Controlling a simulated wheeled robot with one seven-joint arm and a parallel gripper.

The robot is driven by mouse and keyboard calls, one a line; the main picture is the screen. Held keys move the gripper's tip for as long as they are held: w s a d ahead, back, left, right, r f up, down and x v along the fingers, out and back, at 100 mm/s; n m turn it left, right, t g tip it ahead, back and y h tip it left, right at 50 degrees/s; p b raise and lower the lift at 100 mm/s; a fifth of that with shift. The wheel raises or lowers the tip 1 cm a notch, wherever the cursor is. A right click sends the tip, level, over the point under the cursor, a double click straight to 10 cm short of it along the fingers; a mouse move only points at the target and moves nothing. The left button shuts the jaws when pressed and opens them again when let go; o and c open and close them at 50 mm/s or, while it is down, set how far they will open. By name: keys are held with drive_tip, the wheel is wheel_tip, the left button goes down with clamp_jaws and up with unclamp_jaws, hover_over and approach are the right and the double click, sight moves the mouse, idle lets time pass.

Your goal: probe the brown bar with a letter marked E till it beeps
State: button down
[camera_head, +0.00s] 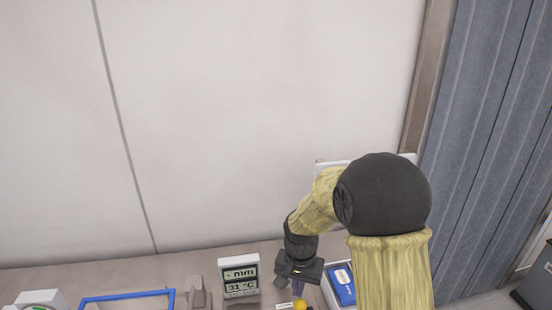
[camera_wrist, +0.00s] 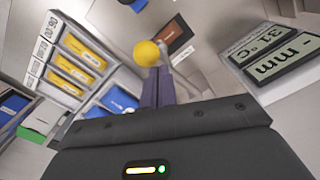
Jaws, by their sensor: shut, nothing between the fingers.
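My gripper (camera_head: 298,284) points down beside the display at the bottom of the head view. In the wrist view, its two purplish fingers (camera_wrist: 158,84) are shut together with nothing held. A yellow ball (camera_wrist: 147,53) shows just past the fingertips; I cannot tell whether they touch. It also shows in the head view (camera_head: 299,303), below the gripper. A dark brown piece with an orange mark (camera_wrist: 180,38) lies beyond the ball. I cannot read a letter E on any bar. The display (camera_wrist: 272,52) reads "31 °C" and "- mm", and stands right of the fingers.
The display (camera_head: 239,277) stands left of my gripper in the head view. A blue frame (camera_head: 125,297) lies further left. A white tray with a blue item (camera_head: 342,285) is close on the right. White racks with yellow-labelled slots (camera_wrist: 78,62) fill the wrist view's left.

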drive_tip(key=shift+w+r+p, duration=0.25)
drive_tip(key=shift+r+p, duration=0.05)
drive_tip(key=shift+r, duration=0.15)
drive_tip(key=shift+w+r+p, duration=0.2)
drive_tip(key=shift+r+p, duration=0.1)
drive_tip(key=shift+r, duration=0.15)
drive_tip(key=shift+w+a+r+p, duration=0.1)
drive_tip(key=shift+w+r+p, duration=0.2)
drive_tip(key=shift+r+p, duration=0.35)
drive_tip(key=shift+w+a+r+p, duration=0.15)
drive_tip(key=shift+w+r+p, duration=0.65)
drive_tip(key=shift+p, duration=0.2)
drive_tip(key=shift+w+a+r+p, duration=0.15)
drive_tip(key=shift+w+r+p, duration=0.4)
drive_tip(key=shift+w+p, duration=0.25)
drive_tip(key=shift+w+a+r+p, duration=0.15)
drive_tip(key=shift+w+r+p, duration=0.4)
drive_tip(key=shift+w+p, duration=0.2)
